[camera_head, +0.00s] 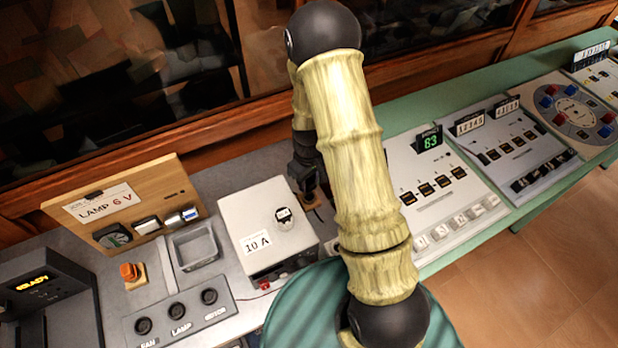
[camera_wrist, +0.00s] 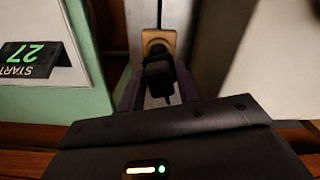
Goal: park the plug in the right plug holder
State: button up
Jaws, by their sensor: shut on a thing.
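My gripper (camera_wrist: 158,92) is shut on a black plug (camera_wrist: 157,78), which sits between its two fingers in the wrist view. A small wooden block (camera_wrist: 167,36) with a dark round part lies just beyond the plug. Whether the plug touches it or sits in it, I cannot tell. A dark cord runs up from the block. In the head view my gripper (camera_head: 304,175) is at the back of the bench, partly behind my arm, above a small brown block (camera_head: 313,200). An orange plug-like piece (camera_head: 129,271) stands on another wooden block (camera_head: 137,283) at left.
A grey box marked 10 A (camera_head: 250,218) stands left of my arm. A wooden LAMP 6 V board (camera_head: 150,190), a grey tray (camera_head: 194,246) and a FAN, LAMP, MOTOR panel (camera_head: 160,338) are farther left. Panels with a green 83 display (camera_head: 431,141) fill the right.

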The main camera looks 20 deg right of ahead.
jog(key=shift+w+d+f+b, duration=0.1)
jog(key=shift+f+b, duration=0.8)
jog(key=shift+f, duration=0.7)
jog(key=shift+f+b, duration=0.75)
jog(key=shift+f, duration=0.35)
dwell(2.0)
jog(key=o, duration=1.5)
jog(key=shift+o, duration=0.2)
jog(key=shift+r+p, duration=2.6)
jog(key=shift+r, duration=0.9)
